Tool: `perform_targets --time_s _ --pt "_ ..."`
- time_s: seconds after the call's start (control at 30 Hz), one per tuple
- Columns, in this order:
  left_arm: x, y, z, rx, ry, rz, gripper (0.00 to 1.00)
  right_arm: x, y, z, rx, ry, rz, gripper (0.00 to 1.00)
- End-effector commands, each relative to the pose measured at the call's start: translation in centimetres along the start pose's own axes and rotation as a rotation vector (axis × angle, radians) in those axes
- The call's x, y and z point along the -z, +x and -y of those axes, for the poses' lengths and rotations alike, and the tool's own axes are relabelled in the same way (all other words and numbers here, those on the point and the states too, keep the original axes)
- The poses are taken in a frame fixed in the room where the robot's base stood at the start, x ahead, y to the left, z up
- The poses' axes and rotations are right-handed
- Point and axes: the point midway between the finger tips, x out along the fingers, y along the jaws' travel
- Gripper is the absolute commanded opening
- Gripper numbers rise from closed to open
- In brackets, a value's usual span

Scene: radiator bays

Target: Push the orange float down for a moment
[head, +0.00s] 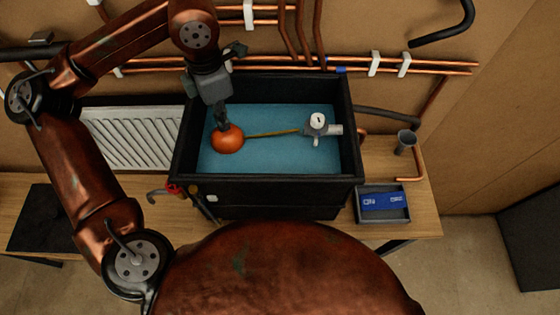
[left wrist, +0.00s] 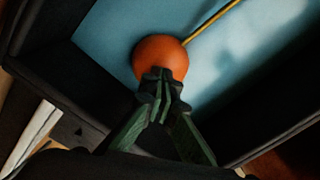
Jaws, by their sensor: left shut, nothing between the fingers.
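The orange float (head: 227,142) sits at the left of the blue water inside a black tank (head: 270,184). A thin brass rod (head: 272,133) joins it to a grey and white valve (head: 317,124) at the tank's right. My left gripper (head: 221,124) reaches down into the tank from above, its tips at the top of the float. In the left wrist view the shut fingertips (left wrist: 162,76) overlap the lower part of the float (left wrist: 160,55). They appear to touch it, with nothing held between them. My right gripper is in neither view.
A white radiator (head: 135,138) stands left of the tank. Copper pipes (head: 440,68) run along the wall behind. The tank walls surround my gripper.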

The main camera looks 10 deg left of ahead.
Motion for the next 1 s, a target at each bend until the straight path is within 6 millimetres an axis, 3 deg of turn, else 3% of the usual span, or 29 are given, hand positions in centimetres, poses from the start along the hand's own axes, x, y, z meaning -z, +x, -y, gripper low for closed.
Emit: perform_targets --time_s 0.5,1.0 --pt "0.0 1.5 0.0 0.000 0.000 -0.001 0.00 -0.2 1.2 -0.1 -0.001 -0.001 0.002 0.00" --pt "0.0 1.7 0.0 0.000 0.000 0.000 0.00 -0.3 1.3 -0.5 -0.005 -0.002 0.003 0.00"
